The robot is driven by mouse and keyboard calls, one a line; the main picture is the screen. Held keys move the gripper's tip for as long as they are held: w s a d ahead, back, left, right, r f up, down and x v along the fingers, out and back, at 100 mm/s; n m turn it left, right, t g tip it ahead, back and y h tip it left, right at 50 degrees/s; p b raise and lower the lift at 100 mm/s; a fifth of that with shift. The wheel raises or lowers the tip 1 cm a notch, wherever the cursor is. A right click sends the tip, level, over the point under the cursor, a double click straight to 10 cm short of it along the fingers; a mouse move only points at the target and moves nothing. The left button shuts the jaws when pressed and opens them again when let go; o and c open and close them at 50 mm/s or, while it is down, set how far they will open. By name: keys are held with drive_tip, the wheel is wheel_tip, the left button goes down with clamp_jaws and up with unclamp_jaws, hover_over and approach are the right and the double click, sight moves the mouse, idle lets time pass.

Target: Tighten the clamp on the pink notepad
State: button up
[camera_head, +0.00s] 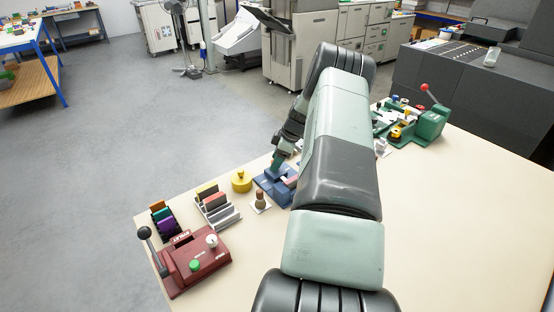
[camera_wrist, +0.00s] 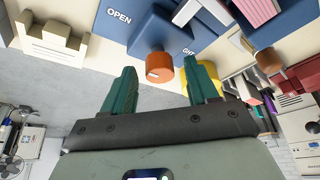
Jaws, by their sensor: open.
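The blue clamp (camera_head: 266,186) stands on the table, partly hidden by my arm in the head view. The wrist view shows its blue body (camera_wrist: 147,27) close up, with "OPEN" lettering and a second, partly covered label. An orange round knob (camera_wrist: 159,68) sticks out from it. A small part of the pink notepad (camera_head: 291,182) shows at the clamp; its pink striped face (camera_wrist: 258,10) is at the top of the wrist view. My gripper (camera_wrist: 160,72) is open, its teal fingers apart on either side of the knob in the picture. Contact cannot be told.
A yellow round object (camera_head: 241,181), a wooden-handled stamp (camera_head: 260,198) and a rack of pads (camera_head: 217,211) stand left of the clamp. A red lever machine (camera_head: 195,263) is at front left, a green one (camera_head: 430,122) at back right. The table's right front is clear.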

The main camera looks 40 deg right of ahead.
drive_tip(key=c, duration=1)
drive_tip(key=shift+c, duration=0.2)
